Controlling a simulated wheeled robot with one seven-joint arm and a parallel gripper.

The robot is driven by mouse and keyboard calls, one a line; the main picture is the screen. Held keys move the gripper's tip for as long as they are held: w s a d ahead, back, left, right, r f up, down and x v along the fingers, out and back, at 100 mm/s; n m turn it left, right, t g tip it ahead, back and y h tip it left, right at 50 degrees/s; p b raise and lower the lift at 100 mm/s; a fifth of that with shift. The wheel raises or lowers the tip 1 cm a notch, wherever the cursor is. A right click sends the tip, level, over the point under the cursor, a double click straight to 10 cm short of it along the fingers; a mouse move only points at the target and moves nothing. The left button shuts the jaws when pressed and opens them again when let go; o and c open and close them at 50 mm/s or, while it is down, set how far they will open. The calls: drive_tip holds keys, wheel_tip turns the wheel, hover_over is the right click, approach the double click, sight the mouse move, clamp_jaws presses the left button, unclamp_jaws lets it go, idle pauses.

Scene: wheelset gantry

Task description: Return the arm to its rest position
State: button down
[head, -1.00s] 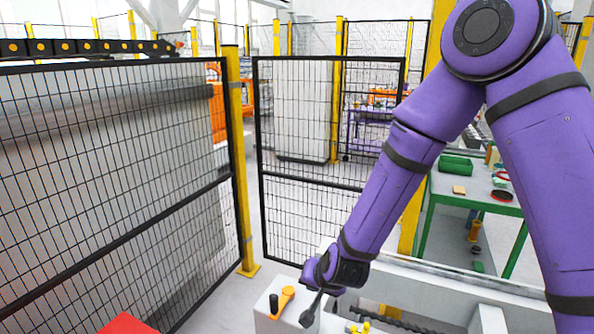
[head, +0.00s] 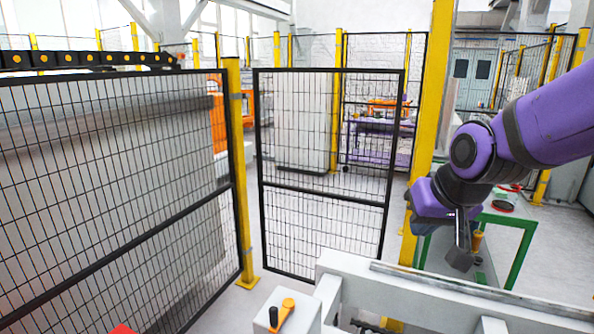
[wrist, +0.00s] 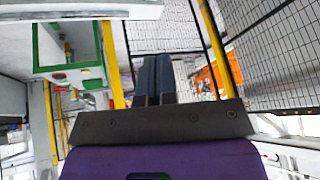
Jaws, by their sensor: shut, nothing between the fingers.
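My arm reaches in from the right edge of the head view. My gripper (head: 461,259) hangs at its end, pointing down, in front of the green table and above the white machine frame. In the wrist view my gripper's two dark fingers (wrist: 153,98) lie side by side, shut, with nothing between them. Nothing touches the gripper in either view.
A green-framed table (head: 518,243) stands behind the gripper. A white machine frame (head: 345,262) runs along the front, with an orange-and-black handle (head: 282,312) on a white block. A yellow post (head: 432,130) and black mesh fence panels (head: 325,215) stand beyond.

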drive_tip(key=s+d+r+h, duration=0.1)
drive_tip(key=s+d+r, duration=0.2)
drive_tip(key=s, duration=0.4)
drive_tip(key=s+d+r, duration=0.3)
drive_tip(key=s+d, duration=0.3)
drive_tip(key=s, duration=0.2)
drive_tip(key=shift+s+r+g+h, duration=0.25)
drive_tip(key=shift+r+g+h, duration=0.15)
drive_tip(key=shift+d, duration=0.1)
